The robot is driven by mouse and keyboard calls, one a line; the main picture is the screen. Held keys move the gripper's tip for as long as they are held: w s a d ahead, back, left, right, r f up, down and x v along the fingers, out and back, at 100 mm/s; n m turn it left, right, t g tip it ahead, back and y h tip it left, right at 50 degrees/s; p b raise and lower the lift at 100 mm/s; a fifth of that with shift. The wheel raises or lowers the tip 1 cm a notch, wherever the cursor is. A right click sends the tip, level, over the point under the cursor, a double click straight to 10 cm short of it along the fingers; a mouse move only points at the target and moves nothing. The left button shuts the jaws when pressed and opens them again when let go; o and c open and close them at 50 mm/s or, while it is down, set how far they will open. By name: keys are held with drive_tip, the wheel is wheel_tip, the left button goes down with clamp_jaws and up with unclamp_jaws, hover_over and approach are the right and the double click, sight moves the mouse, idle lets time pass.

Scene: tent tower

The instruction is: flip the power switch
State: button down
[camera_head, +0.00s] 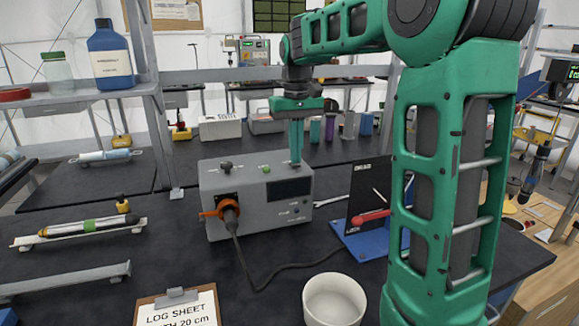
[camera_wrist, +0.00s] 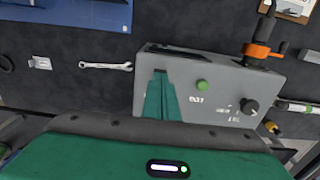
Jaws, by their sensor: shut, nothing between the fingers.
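A grey instrument box (camera_head: 258,217) stands on the dark bench in the head view. Its top carries a black knob (camera_head: 226,167) and a green button (camera_head: 266,169); its front has a dark display and an orange-collared cable plug (camera_head: 228,209). My gripper (camera_head: 296,158) is shut and empty, pointing down at the right end of the box top. Its tips are at or just above the top; contact is unclear. In the wrist view, the fingers (camera_wrist: 161,76) cover part of the box top beside the green button (camera_wrist: 202,85). I cannot make out the power switch; the fingers may hide it.
A white cup (camera_head: 334,303) and a clipboard log sheet (camera_head: 182,311) lie in front. A blue-based board with a red handle (camera_head: 371,216) stands right of the box. A wrench (camera_wrist: 105,66) lies beside the box. The black cable trails over the bench.

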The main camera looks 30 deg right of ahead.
drive_tip(key=shift+f, duration=0.4)
wheel_tip(320, 180, up, 7)
idle(1.2)
idle(0.4)
drive_tip(key=shift+s+d+f, duration=0.1)
drive_tip(key=shift+s+f, duration=0.05)
drive_tip(key=shift+s, duration=0.2)
drive_tip(key=s+f+m, duration=0.1)
drive_tip(key=s+f, duration=0.5)
drive_tip(key=s, duration=0.4)
drive_tip(key=s+d+f+m, duration=0.1)
drive_tip(key=s+f, duration=0.6)
drive_tip(key=s, duration=0.4)
drive_tip(key=s+f+m, duration=0.2)
drive_tip(key=s+f, duration=0.4)
drive_tip(key=s, duration=0.4)
drive_tip(key=shift+s+d+f, duration=0.15)
drive_tip(key=shift+d+f, duration=0.05)
drive_tip(key=shift+d, duration=0.05)
drive_tip(key=shift+s, duration=0.1)
